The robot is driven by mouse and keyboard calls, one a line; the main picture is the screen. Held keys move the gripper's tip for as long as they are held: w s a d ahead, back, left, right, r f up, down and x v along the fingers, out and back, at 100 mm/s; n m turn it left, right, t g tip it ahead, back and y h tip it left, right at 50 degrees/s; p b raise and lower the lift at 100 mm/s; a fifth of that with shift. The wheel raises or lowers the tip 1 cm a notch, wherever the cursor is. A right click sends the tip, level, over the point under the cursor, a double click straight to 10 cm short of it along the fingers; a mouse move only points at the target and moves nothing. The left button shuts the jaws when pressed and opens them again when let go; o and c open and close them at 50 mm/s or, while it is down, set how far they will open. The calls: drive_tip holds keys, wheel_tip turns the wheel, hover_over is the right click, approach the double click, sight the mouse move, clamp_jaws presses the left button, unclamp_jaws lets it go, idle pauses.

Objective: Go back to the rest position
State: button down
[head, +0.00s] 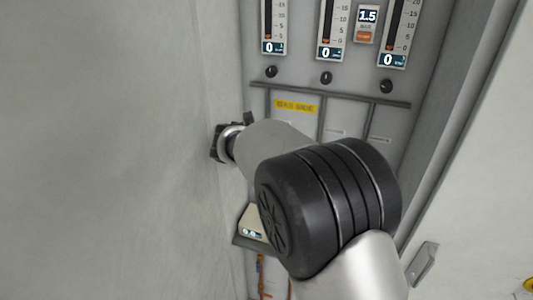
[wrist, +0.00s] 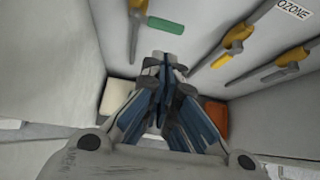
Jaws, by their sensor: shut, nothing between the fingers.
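My gripper (wrist: 166,66) is shut and empty in the wrist view, its blue and grey fingers together in front of the grey panel (wrist: 205,20). The fingertips are hidden there.
Several gauges (head: 333,28) and black knobs (head: 326,78) are on the panel above my arm, with a yellow label (head: 296,107) below. Pipes with yellow valves (wrist: 233,40) run right of my gripper. The plain wall (head: 100,150) is at left; a latch (head: 424,262) is at lower right.

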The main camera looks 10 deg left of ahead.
drive_tip(key=s+d+m+g+h+b, duration=0.15)
drive_tip(key=s+d+m+b, duration=0.25)
drive_tip(key=s+d+m, duration=0.7)
drive_tip(key=s+d+m+g+b, duration=0.2)
drive_tip(key=s+d+m+b, duration=0.3)
drive_tip(key=d, duration=0.9)
drive_tip(key=s+d+f+m+y+b, duration=0.1)
drive_tip(key=s+d+f+m+b, duration=0.1)
drive_tip(key=s+f+m, duration=0.2)
drive_tip(key=s+d+f+m+g+y+b, duration=0.1)
drive_tip(key=s+d+f+m+b, duration=0.1)
drive_tip(key=s+m, duration=0.6)
drive_tip(key=s+d+f+m+g+y+b, duration=0.1)
drive_tip(key=s+f+m, duration=0.5)
drive_tip(key=s, duration=0.7)
drive_tip(key=d+m+b, duration=0.1)
drive_tip(key=b, duration=0.1)
drive_tip(key=shift+d+f+b, duration=0.25)
drive_tip(key=shift+b, duration=0.1)
